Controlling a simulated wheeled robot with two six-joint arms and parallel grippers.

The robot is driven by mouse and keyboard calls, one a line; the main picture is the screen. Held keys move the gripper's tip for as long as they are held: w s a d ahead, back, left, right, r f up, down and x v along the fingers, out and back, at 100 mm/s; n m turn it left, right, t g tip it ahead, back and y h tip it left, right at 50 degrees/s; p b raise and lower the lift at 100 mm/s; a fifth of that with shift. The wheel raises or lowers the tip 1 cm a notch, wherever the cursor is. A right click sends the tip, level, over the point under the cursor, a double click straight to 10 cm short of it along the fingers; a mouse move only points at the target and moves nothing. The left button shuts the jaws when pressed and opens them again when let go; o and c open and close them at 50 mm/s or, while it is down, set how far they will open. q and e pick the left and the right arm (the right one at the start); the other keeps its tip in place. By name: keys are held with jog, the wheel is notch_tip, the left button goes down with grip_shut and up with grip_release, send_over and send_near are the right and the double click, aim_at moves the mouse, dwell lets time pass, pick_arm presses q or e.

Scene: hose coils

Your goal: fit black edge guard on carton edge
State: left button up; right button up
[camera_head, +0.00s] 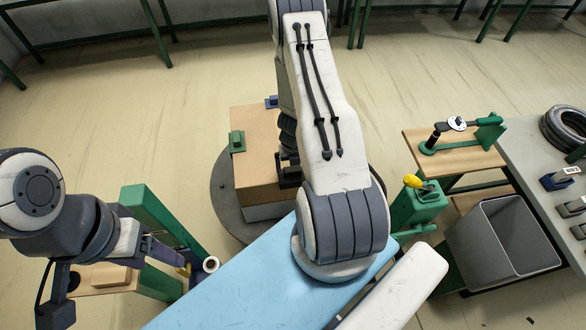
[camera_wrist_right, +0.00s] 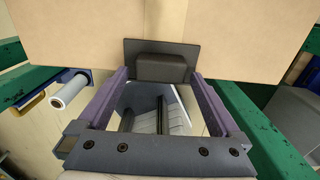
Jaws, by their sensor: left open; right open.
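A tan carton (camera_head: 255,165) stands on a round grey plate, and its top fills the upper part of the right wrist view (camera_wrist_right: 75,35). The black edge guard (camera_wrist_right: 160,65) sits at the carton's edge in the right wrist view, its flat plate against the cardboard. Whether it is fully seated I cannot tell. My right gripper (camera_wrist_right: 160,77) is open, its purple-grey fingers on either side of the guard with gaps visible. In the head view my right arm hides most of that gripper. My left gripper (camera_head: 58,300) is open and empty at the lower left, away from the carton.
A green guard (camera_head: 237,141) is on the carton's left edge and a blue one (camera_head: 271,102) at its back. A light blue surface (camera_head: 235,290) lies in front. A grey bin (camera_head: 500,240) and a wooden stand (camera_head: 455,150) are at the right. Floor is clear left of the carton.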

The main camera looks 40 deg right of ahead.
jog(key=shift+r+p, duration=4.05)
